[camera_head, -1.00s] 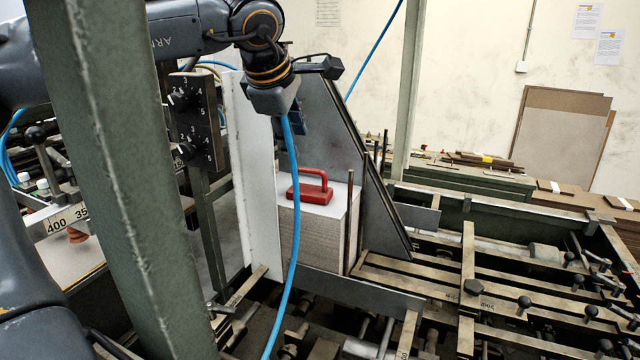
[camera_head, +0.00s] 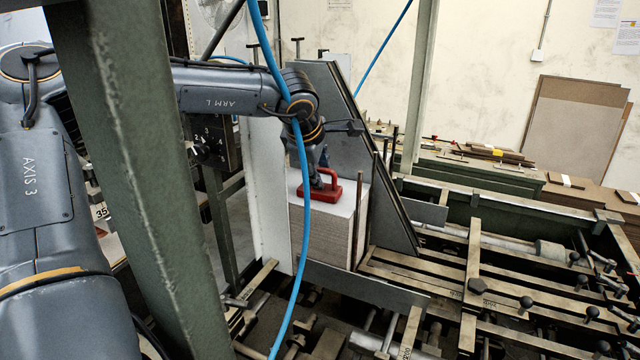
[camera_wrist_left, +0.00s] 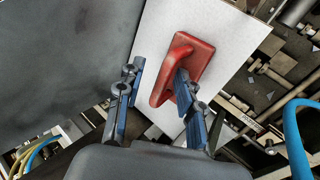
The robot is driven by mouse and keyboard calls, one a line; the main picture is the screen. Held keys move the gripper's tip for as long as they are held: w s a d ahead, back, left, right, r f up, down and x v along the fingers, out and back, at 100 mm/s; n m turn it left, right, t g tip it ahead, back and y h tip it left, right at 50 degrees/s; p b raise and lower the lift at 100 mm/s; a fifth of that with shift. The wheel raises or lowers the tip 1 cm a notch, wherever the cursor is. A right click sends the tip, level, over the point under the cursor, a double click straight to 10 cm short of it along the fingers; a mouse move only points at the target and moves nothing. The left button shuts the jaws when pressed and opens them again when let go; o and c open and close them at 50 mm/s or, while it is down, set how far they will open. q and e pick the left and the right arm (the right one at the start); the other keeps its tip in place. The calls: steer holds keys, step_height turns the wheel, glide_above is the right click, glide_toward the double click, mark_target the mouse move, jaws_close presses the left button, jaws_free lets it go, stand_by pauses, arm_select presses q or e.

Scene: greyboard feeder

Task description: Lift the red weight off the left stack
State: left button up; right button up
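The red weight (camera_head: 322,194), a flat block with a bar handle, lies on top of the left stack (camera_head: 328,236) of grey board with a white top sheet. My left gripper (camera_head: 319,178) is down at the weight's handle. In the left wrist view my left gripper (camera_wrist_left: 160,73) has its two blue fingers spread apart. The red weight (camera_wrist_left: 186,72) shows between and beyond them, with the right finger overlapping it and the left finger clear of it. Whether a finger touches the handle cannot be told. My right gripper is not in view.
A white upright panel (camera_head: 268,195) stands left of the stack and a grey slanted plate (camera_head: 350,130) behind it. Thin dark posts (camera_head: 357,228) stand at the stack's right side. A blue hose (camera_head: 303,200) hangs in front. A green column (camera_head: 130,180) blocks part of the left.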

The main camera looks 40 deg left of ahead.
arm_select(q)
steer(key=shift+s+r, duration=0.1)
steer(key=shift+c, duration=0.6)
jaws_close()
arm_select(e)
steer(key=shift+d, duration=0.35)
arm_select(q)
steer(key=shift+r, duration=0.1)
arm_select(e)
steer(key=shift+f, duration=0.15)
